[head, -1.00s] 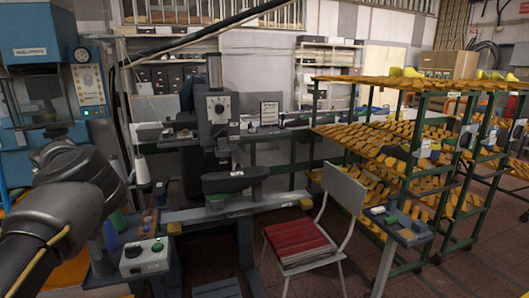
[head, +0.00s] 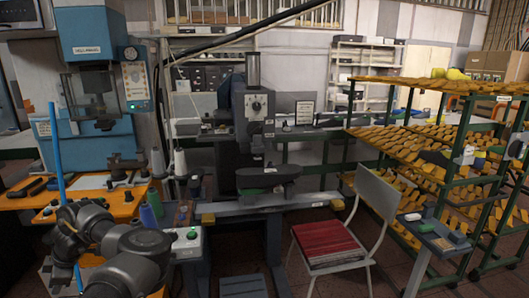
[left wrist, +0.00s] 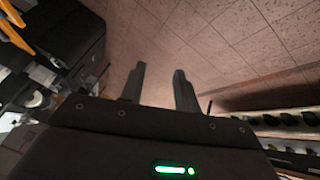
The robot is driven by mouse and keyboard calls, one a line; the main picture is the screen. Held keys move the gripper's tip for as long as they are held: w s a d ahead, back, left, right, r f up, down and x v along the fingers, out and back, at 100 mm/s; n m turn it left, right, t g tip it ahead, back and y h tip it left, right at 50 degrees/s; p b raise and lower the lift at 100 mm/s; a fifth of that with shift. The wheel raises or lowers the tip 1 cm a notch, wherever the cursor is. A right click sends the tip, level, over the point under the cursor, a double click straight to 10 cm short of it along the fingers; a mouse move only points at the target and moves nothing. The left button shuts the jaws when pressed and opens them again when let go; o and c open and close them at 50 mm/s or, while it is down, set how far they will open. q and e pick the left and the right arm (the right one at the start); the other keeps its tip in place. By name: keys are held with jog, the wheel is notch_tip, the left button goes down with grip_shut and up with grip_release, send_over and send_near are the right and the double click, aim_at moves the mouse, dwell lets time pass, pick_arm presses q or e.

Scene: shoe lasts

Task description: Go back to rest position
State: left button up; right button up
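My left gripper (left wrist: 158,86) shows in the left wrist view with its two dark fingers apart and nothing between them. Tiled floor lies beyond the fingertips. In the head view, links of my left arm show at the lower left, in front of the orange workbench (head: 20,202); the gripper itself is outside that view. My right gripper is not in either view. Shoe lasts (head: 400,145) lie in rows on the green-framed rack (head: 441,190) at the right.
A chair with a red seat (head: 326,243) stands on the floor right of centre. A grey machine (head: 253,115) stands in the middle. A blue press (head: 90,75) is at the left. A small stand (head: 437,235) is before the rack. Some floor around the chair is clear.

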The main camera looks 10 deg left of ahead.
pick_arm(q)
jog(key=s+a+r+m+t+y, duration=0.25)
jog(key=s+a+r+y, duration=0.35)
jog(key=a, duration=0.3)
jog(key=w+d+m+t, duration=0.7)
jog(key=d+m, duration=0.4)
jog(key=d+f+m+t+h, duration=0.2)
jog(key=d+f+m+h, duration=0.35)
jog(key=d, duration=0.55)
jog(key=s+d+f+m+g+h, duration=0.1)
jog(key=s+d+f+m+h, duration=0.15)
jog(key=s+d+f, duration=0.4)
jog(key=s+d+f+m+g+h, duration=0.1)
jog(key=s+d+f+m+h, duration=0.15)
jog(key=d, duration=0.65)
jog(key=s+d+f+m+g+h, duration=0.1)
jog(key=s+d+f+m+g, duration=0.15)
jog(key=s+d, duration=0.5)
jog(key=s+d+f+m+g+h, duration=0.1)
jog(key=s+d+f+m+g, duration=0.15)
jog(key=s+d, duration=0.5)
notch_tip(320, 180, down, 26)
jog(key=s+a+g, duration=0.1)
jog(key=s+a, duration=0.1)
jog(key=s+a+f+g, duration=0.1)
jog(key=s+a+f, duration=0.1)
jog(key=s+f, duration=1.4)
jog(key=shift+s+a+f+n, duration=0.2)
jog(key=shift+a+n, duration=0.1)
jog(key=shift+a, duration=0.05)
